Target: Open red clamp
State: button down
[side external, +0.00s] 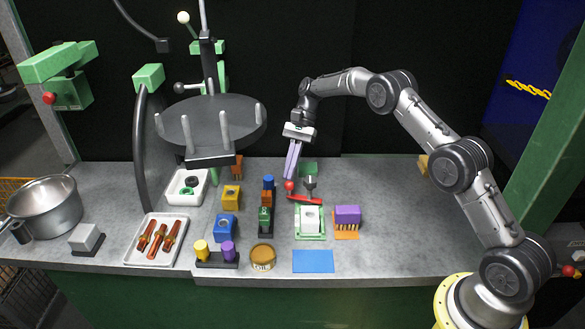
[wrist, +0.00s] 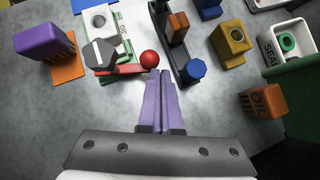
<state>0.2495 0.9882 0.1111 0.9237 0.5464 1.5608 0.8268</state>
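The red clamp shows in the side view as a red lever (side external: 306,199) with a red ball knob (side external: 289,186) at its left end. In the wrist view the lever (wrist: 122,71) lies beside a grey faceted part (wrist: 100,55), and the ball (wrist: 149,58) is at its right end. A white block (side external: 310,219) on a green-edged base stands in front of the lever. My gripper (side external: 290,176) points down just above the ball. In the wrist view its purple fingers (wrist: 160,73) are together, with nothing visible between them, close beside the ball. Contact cannot be told.
A purple brush-like block (side external: 347,214) stands right of the clamp. A dark rack with stacked coloured pieces (side external: 267,190) stands close on the left. A blue mat (side external: 313,261) lies in front. The grey table is clear on the right.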

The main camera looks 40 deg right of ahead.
jog(key=shift+a, duration=0.2)
dwell(0.4)
jog(key=w+d+r, duration=0.1)
jog(key=d+r, duration=0.2)
jog(key=r, duration=0.8)
jog(key=shift+d, duration=0.15)
jog(key=shift+w, duration=0.1)
